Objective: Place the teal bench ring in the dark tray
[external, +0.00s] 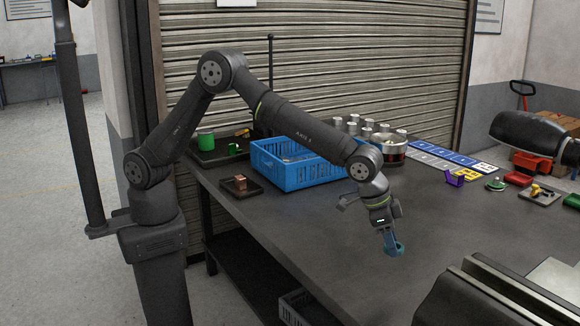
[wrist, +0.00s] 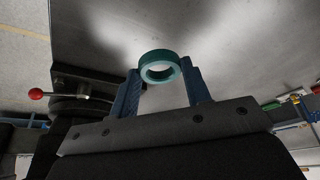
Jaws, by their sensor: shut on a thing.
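The teal bench ring (external: 396,249) is held at the tip of my gripper (external: 386,235), over the grey bench toward its front. In the wrist view the ring (wrist: 158,55) sits between the two blue fingers of my gripper (wrist: 161,76), its hole facing the camera. A small dark tray (external: 250,192) on the bench's left side holds a copper-coloured block. A larger dark tray (external: 222,157) at the back left holds a green mug and small items. I cannot tell which one the task means.
A blue crate (external: 295,175) stands between the trays and my gripper's side. A dark vise-like block (external: 490,285) is at the front right. The middle bench is clear.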

